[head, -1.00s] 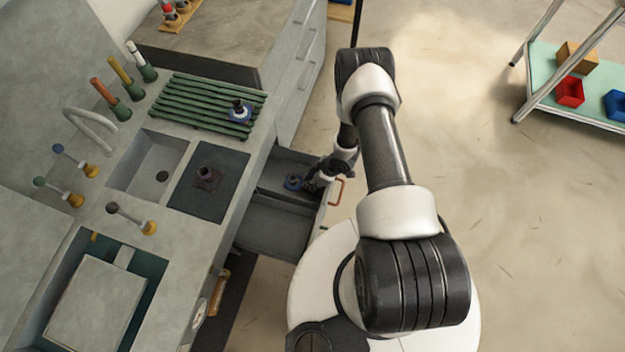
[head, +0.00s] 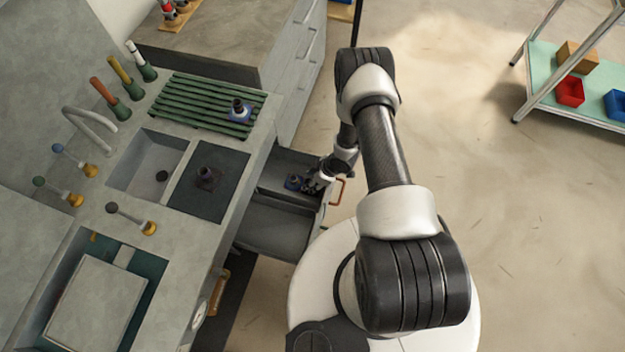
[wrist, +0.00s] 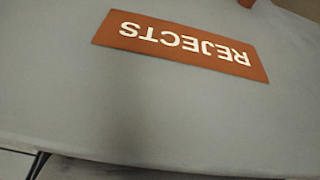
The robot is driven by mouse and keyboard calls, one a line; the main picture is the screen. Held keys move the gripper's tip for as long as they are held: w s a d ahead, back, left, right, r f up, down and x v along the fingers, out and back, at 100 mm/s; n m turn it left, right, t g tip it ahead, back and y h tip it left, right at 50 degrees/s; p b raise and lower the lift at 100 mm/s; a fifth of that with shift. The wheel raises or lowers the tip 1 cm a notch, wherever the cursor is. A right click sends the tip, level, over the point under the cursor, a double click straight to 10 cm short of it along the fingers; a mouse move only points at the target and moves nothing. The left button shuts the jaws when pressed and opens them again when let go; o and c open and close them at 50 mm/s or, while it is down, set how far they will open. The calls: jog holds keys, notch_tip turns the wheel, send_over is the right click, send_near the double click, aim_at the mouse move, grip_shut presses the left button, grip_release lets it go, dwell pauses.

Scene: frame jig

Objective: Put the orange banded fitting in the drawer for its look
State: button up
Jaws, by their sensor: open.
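A pulled-out grey drawer (head: 262,238) shows below the counter, with a divider across it. A blue fitting with a dark top (head: 294,182) lies in its far compartment. My gripper (head: 310,187) is open, low beside that fitting at the drawer's handle end. The head view is too small to show whether they touch. Another blue-based fitting (head: 240,108) stands on the green rack, and a dark purplish one (head: 206,176) is on the dark panel by the sink. No orange band can be made out on any fitting. The wrist view shows an orange REJECTS label (wrist: 182,46) on a grey panel.
The drawer's orange handle (head: 337,190) is right beside my gripper. The green slatted rack (head: 190,104), sink (head: 150,165) and several coloured-handled taps line the counter. A shelf cart (head: 550,70) with red and blue bins stands at upper right. The floor between is clear.

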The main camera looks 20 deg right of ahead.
jog(key=w+d+r+m+h+p, duration=0.1)
jog(key=d+r+m+h, duration=0.15)
jog(key=r, duration=1.25)
jog(key=w+d+r+m+t+h+p, duration=0.15)
jog(key=d+r, duration=0.25)
jog(key=r, duration=1.1)
jog(key=w+d+r+m+h+p, duration=0.15)
jog(key=d+r, duration=0.25)
jog(key=r, duration=1.1)
jog(key=s+a+r+m, duration=0.1)
jog(key=s+a+r, duration=0.1)
jog(key=s+r, duration=0.4)
jog(key=s+a+r+m, duration=0.2)
jog(key=s+a+r, duration=0.15)
jog(key=r, duration=0.55)
jog(key=s+a+r+m+y, duration=0.1)
jog(key=s+a+r, duration=0.1)
jog(key=s, duration=0.5)
jog(key=s+a+r+m, duration=0.1)
jog(key=s+a+r, duration=0.2)
jog(key=s, duration=0.4)
jog(key=shift+s+a+y, duration=0.35)
jog(key=shift+a, duration=0.55)
